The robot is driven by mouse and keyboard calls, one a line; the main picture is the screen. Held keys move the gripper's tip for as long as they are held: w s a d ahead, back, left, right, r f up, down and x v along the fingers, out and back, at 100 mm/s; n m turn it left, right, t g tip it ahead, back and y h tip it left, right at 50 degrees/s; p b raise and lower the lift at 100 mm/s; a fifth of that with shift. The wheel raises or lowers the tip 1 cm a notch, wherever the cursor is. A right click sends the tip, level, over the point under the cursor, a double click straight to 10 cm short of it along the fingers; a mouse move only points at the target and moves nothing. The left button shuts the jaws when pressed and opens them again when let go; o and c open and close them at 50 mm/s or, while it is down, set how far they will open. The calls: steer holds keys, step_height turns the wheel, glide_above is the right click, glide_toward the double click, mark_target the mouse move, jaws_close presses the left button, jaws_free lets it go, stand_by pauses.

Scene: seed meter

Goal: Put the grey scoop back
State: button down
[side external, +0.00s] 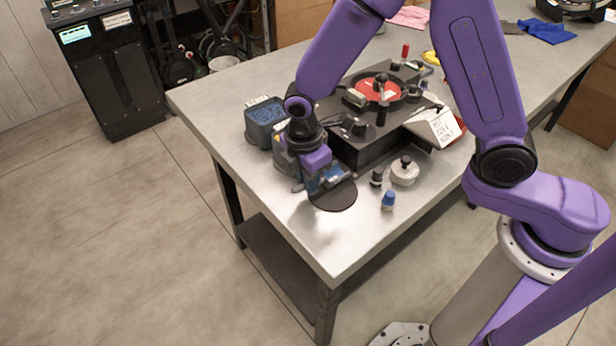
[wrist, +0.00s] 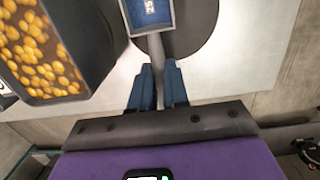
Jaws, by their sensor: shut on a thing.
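In the wrist view, the two blue fingers of my gripper (wrist: 159,84) are shut on a grey handle (wrist: 155,48), which I take to be the grey scoop's. In the side view, my gripper (side external: 304,182) is low near the table's near left edge, beside the disc (side external: 334,197).
A blue-grey box (side external: 264,124) stands close behind my gripper; the wrist view shows yellow seeds in a dark bin (wrist: 40,55). The black machine (side external: 352,152) with a red plate is behind. A round knobbed weight (side external: 405,174) and a blue-topped piece (side external: 388,201) stand right of the disc.

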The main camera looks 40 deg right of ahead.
steer(key=shift+f, duration=0.15)
steer(key=c, duration=1.1)
jaws_free()
steer(key=r, duration=0.8)
steer(key=a+r, duration=0.1)
steer(key=r, duration=0.3)
steer(key=shift+s+r, duration=0.15)
steer(key=shift+r, duration=0.05)
steer(key=shift+d, duration=0.1)
